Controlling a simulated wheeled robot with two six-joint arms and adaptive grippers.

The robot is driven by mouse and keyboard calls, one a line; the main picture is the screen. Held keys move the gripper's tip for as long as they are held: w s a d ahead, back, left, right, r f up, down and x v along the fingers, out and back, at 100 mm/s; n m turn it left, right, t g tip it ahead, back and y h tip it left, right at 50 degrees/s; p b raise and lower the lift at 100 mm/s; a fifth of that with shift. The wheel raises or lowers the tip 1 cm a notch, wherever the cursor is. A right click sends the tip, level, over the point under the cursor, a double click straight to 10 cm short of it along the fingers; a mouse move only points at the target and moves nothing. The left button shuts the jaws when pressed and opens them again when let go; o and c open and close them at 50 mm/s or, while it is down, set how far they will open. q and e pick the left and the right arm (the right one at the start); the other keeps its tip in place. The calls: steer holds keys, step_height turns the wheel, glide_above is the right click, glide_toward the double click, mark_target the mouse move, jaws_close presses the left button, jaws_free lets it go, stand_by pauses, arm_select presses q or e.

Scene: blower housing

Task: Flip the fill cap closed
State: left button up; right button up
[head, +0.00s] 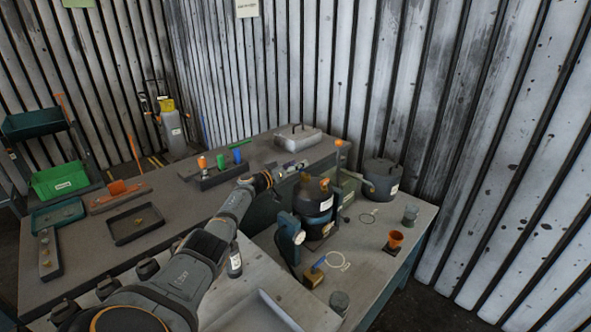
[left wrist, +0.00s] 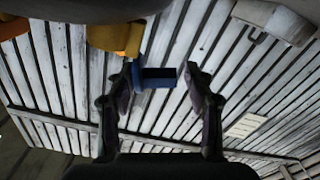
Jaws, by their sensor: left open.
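My left gripper (head: 291,168) reaches in from the left above the bench, beside the black blower housing (head: 312,204). An orange piece (head: 324,183) shows on the housing's top; I cannot tell for certain whether it is the fill cap. In the left wrist view my left gripper (left wrist: 162,88) is open. A small blue, box-like piece with a dark hollow (left wrist: 154,77) shows between its fingertips, with no visible grip on it. A yellow-orange part (left wrist: 117,38) and a dark body are close at the upper left. My right gripper is not in view.
An orange knob (head: 338,143) stands on a post behind the housing. A pale case (head: 298,137) sits at the back. Free bench shows around the cup.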

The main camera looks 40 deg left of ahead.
arm_select(q)
steer(key=c, duration=1.1)
steer(key=shift+o, duration=0.2)
steer(key=shift+r, duration=0.1)
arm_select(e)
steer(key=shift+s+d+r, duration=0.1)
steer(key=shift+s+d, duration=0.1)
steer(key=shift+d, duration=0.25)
arm_select(q)
steer(key=shift+d, duration=0.1)
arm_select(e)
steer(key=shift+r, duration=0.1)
arm_select(q)
steer(key=m+p, duration=0.1)
steer(key=r+m+p, duration=0.1)
steer(key=shift+d+m, duration=0.3)
steer(key=shift+m, duration=0.1)
steer(key=m, duration=0.2)
steer(key=d+m+p, duration=0.1)
steer(key=shift+r+m, duration=0.25)
steer(key=shift+m, duration=0.05)
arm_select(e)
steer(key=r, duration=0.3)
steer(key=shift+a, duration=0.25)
arm_select(q)
steer(key=shift+r+m, duration=0.1)
steer(key=shift+m, duration=0.2)
